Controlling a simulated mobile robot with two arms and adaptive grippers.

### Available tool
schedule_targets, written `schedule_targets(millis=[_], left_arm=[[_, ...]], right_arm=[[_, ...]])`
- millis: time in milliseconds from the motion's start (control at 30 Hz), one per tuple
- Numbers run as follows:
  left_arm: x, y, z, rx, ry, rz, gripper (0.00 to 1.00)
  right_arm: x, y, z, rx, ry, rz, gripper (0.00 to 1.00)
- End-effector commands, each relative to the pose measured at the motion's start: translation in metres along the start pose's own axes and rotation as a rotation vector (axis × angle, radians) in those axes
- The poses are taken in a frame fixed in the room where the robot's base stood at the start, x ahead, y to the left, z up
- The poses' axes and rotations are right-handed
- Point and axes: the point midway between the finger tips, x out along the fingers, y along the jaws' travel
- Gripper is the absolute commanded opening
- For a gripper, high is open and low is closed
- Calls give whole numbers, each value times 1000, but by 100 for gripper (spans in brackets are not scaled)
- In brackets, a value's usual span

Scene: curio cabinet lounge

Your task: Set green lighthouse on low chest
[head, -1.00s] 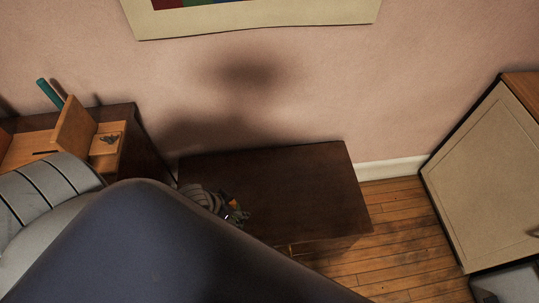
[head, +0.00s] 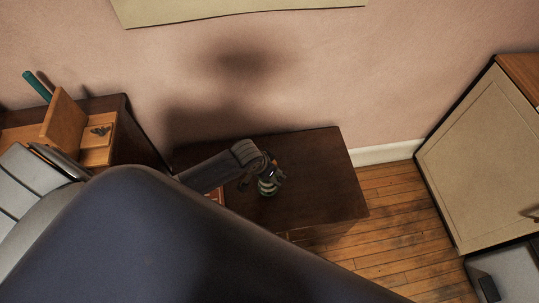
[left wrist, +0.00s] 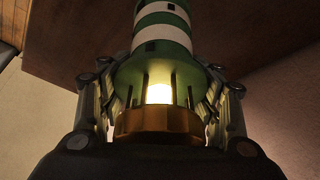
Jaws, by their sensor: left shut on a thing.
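The green lighthouse (head: 267,187), with green and white bands, is over the middle of the low chest's (head: 325,185) dark brown top. My left gripper (head: 271,174) is shut on its upper part. In the left wrist view, the lighthouse (left wrist: 163,28) stands between the two fingers of the gripper (left wrist: 160,95), its glowing lantern and copper-coloured ring nearest the camera and its banded body pointing away toward the chest top. Whether its base touches the chest is hidden. My right gripper is not in view.
A cabinet (head: 75,125) with wooden compartments and a small dark object stands at the left. A pale-panelled cabinet (head: 480,160) stands at the right. The chest's right part is clear, with wooden floor (head: 400,215) beyond. My own arm hides the lower left.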

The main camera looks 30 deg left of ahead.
Motion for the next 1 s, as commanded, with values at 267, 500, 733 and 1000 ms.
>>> schedule_targets(millis=[267, 500, 733, 1000], left_arm=[[29, -1, 15, 1, -4, -2, 21], [29, -1, 16, 1, -3, -1, 21], [32, -1, 17, 1, -5, -1, 79], [31, -1, 17, 1, -5, -2, 79]], right_arm=[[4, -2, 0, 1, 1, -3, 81], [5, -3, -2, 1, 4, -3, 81], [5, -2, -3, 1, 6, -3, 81], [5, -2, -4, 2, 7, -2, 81]])
